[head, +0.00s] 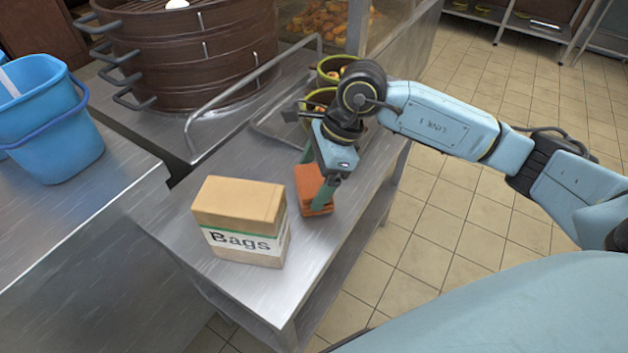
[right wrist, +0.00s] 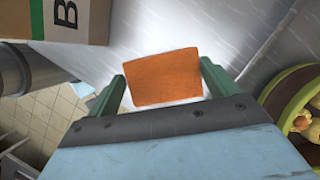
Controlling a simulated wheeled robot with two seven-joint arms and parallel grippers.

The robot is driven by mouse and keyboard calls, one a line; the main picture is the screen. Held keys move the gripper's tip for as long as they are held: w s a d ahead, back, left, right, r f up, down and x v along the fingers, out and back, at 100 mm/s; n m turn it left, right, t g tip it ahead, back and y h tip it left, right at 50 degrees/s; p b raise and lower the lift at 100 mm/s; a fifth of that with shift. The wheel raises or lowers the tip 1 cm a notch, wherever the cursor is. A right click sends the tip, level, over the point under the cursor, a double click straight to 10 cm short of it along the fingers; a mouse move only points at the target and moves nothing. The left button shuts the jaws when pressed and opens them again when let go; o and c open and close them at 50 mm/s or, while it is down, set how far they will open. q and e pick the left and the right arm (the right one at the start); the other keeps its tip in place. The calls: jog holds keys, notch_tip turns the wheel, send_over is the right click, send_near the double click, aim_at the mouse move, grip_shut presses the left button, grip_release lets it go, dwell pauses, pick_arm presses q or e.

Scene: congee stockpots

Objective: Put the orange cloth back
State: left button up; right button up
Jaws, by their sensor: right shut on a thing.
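The orange cloth (head: 309,186) is a small folded block on the steel table (head: 185,226), to the right of the box. My right gripper (head: 321,187) reaches down over it, with one green finger on its near right side. In the right wrist view the cloth (right wrist: 163,77) lies between the two green fingers of my right gripper (right wrist: 163,84), which is shut on it. I cannot tell whether the cloth touches the table or is slightly above it. My left gripper is not in view.
A cardboard box marked Bags (head: 240,218) stands just left of the cloth. Green bowls (head: 322,96) of food stand behind my gripper. Stacked brown steamers (head: 185,50) and a blue bucket (head: 48,120) are at the left. The table's front corner is clear.

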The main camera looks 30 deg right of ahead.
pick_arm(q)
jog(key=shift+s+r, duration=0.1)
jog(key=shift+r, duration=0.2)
pick_arm(e)
jog(key=shift+f, duration=0.3)
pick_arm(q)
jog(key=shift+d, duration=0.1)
pick_arm(e)
jog(key=shift+f, duration=0.1)
jog(key=o, duration=0.7)
pick_arm(q)
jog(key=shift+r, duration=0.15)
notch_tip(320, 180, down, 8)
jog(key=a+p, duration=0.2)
jog(key=p, duration=0.1)
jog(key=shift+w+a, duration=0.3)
pick_arm(e)
jog(key=v, duration=1.2)
